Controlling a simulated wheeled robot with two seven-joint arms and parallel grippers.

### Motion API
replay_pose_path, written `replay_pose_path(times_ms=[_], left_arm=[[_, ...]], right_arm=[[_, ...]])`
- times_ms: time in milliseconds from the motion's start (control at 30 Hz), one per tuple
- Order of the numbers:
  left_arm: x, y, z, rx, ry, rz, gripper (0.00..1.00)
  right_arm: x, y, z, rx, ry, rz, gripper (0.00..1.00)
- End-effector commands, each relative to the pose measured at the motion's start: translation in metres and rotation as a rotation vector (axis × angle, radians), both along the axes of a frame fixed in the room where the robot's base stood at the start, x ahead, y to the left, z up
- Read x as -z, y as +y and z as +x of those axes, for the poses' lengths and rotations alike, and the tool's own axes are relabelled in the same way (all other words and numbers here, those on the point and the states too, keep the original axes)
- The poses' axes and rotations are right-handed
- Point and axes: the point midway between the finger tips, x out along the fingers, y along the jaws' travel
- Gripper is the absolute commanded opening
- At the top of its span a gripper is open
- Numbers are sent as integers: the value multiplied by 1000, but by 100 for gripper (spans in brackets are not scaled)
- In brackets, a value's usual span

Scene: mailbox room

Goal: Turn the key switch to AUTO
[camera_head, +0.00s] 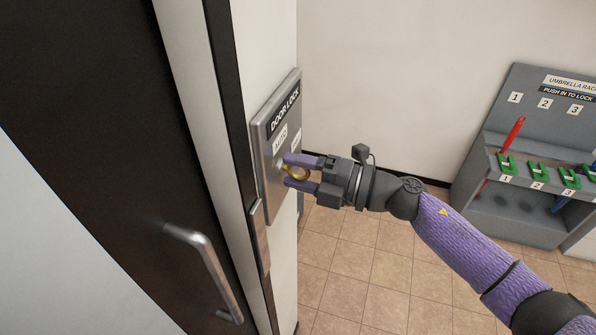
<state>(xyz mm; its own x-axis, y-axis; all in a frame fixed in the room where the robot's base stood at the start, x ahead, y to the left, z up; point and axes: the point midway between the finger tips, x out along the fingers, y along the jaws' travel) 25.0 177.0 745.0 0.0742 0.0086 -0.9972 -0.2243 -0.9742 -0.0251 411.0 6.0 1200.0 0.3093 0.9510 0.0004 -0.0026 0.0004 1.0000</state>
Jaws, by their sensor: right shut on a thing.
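A grey metal plate (262,150) marked DOOR LOCK is fixed to the narrow wall beside the dark door. It carries white labels; the left one (280,139) appears to read AUTO, and another label to its right is partly hidden by my gripper. A brass-coloured key (296,171) is at the plate, between the fingers of my right gripper (287,171). The right gripper is shut on the key, its purple fingers above and below it. The key's exact angle is hard to tell. My left gripper is not in view.
A dark door (90,130) with a metal handle (205,265) fills the left. A grey umbrella rack (500,125) with green clips and a red umbrella (513,136) stands at the right. The tiled floor (365,265) between is clear.

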Motion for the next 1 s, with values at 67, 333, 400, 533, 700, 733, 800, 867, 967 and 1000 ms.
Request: replay_pose_path(times_ms=[67,333,400,533,700,733,800,867,967,1000], left_arm=[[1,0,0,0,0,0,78],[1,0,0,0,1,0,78],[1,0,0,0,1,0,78],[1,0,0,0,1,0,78],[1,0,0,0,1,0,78],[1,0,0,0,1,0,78],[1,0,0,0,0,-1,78],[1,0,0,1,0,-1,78],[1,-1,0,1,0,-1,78],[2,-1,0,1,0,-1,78]], right_arm=[[1,0,0,0,-7,-4,0],[1,0,0,0,-12,-7,0],[1,0,0,0,-12,-7,0],[1,0,0,-1,-11,-7,69],[1,0,0,0,-12,-6,94],[1,0,0,0,-12,-6,94],[1,0,0,0,-12,-5,94],[1,0,0,0,-12,-5,94],[1,-2,-1,0,-11,-5,94],[1,-6,-2,1,-12,-5,94]])
